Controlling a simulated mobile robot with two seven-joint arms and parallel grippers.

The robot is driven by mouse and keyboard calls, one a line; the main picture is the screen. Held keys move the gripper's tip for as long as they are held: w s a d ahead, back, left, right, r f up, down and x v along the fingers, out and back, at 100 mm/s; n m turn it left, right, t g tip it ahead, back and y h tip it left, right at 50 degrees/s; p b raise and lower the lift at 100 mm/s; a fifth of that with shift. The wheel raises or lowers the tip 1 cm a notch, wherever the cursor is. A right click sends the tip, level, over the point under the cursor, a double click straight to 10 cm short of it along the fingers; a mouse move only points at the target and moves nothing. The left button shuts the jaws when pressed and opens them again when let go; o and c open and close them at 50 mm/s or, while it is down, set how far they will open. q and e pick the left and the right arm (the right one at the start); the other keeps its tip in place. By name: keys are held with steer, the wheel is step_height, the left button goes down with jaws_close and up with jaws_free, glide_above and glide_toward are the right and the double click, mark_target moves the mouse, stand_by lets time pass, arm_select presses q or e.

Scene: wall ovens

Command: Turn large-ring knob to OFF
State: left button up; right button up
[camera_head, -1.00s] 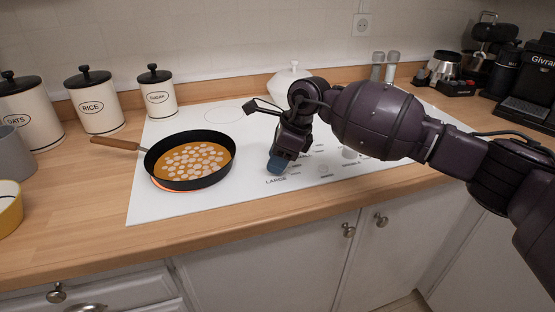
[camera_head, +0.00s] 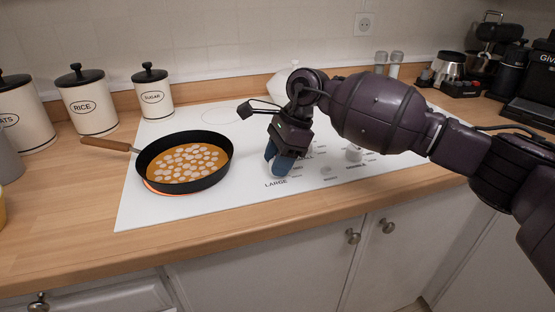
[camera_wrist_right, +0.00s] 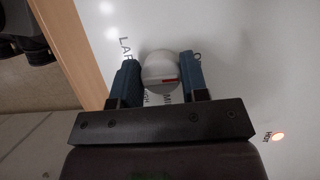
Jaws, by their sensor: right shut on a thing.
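The large-ring knob (camera_wrist_right: 160,66) is white and round with a red mark, beside the printed word LARGE (camera_head: 276,183) on the white cooktop (camera_head: 245,195). In the wrist view it sits between the two blue fingers of my right gripper (camera_wrist_right: 160,72), which is shut on it. In the head view my right gripper (camera_head: 276,163) points down at the cooktop's front, and its fingers hide most of the knob. My left gripper is not in view.
A black pan (camera_head: 186,186) of orange food with pale pieces stands on a glowing ring at the left. Another white knob (camera_head: 354,154) is further right. An orange light (camera_wrist_right: 278,136) labelled Hot is lit. Canisters (camera_head: 93,107) stand at the back left.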

steer(key=o, duration=0.8)
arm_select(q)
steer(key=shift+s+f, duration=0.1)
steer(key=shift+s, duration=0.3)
arm_select(e)
steer(key=shift+o, duration=0.6)
arm_select(q)
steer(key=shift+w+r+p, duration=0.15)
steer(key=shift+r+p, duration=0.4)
steer(key=shift+p, duration=0.05)
arm_select(e)
steer(key=v, duration=1)
steer(key=shift+r, duration=0.4)
steer(key=shift+d, duration=0.1)
